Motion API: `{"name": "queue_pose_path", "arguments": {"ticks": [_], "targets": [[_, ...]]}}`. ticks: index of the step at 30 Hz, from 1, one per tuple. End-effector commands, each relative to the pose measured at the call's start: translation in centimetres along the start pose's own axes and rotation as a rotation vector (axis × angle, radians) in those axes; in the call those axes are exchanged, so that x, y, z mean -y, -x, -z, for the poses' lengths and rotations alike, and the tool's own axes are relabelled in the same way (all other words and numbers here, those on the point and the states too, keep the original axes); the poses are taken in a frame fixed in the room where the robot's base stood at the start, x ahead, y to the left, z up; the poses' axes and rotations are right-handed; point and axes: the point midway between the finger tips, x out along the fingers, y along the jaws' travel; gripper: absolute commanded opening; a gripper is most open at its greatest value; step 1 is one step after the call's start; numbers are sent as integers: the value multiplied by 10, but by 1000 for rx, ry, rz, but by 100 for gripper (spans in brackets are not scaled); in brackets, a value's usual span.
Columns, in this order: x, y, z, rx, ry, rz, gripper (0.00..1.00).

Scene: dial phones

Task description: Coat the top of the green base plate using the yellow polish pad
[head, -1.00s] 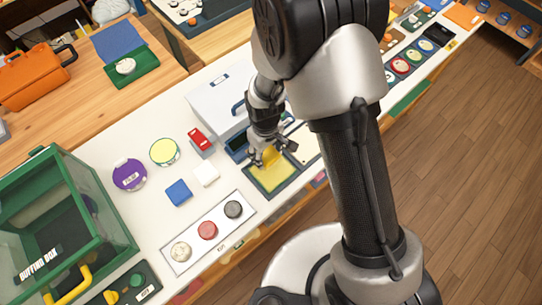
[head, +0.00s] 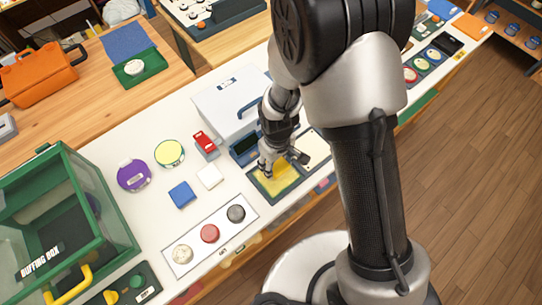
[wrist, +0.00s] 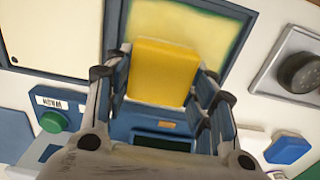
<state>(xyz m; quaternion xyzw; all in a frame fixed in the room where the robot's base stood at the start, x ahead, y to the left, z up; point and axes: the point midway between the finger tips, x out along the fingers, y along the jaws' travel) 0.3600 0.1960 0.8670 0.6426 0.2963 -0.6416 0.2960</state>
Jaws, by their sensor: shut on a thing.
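My gripper (head: 268,172) is shut on the yellow polish pad (wrist: 162,72), which sits between its fingers in the wrist view. The pad is over a dark-framed yellow panel (wrist: 190,22); the panel also shows in the head view (head: 283,182). Whether the pad touches it I cannot tell. In the head view a round disc with a pale yellow top and green rim (head: 169,153) lies on the white bench, left of my gripper. I cannot tell whether it is the green base plate. A green tray (head: 150,74) holding a white thing is on the wooden table behind.
A white case (head: 225,97) and a red block (head: 206,142) stand near my gripper. A purple disc (head: 134,176), blue block (head: 181,194) and white block (head: 209,176) lie left. A rack of knobs (head: 190,262) is in front. The glass buffing box (head: 60,215) stands far left.

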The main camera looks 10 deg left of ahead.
Motion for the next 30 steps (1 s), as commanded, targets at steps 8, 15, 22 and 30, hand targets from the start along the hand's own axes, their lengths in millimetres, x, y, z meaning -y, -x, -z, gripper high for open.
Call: {"name": "queue_pose_path", "arguments": {"ticks": [8, 15, 22, 30], "targets": [[0, 0, -8, 0, 0, 0, 32], [0, 3, -8, 1, 0, 0, 32], [0, 23, -8, 1, 0, 0, 32], [0, 51, -8, 0, 0, 0, 32]]}}
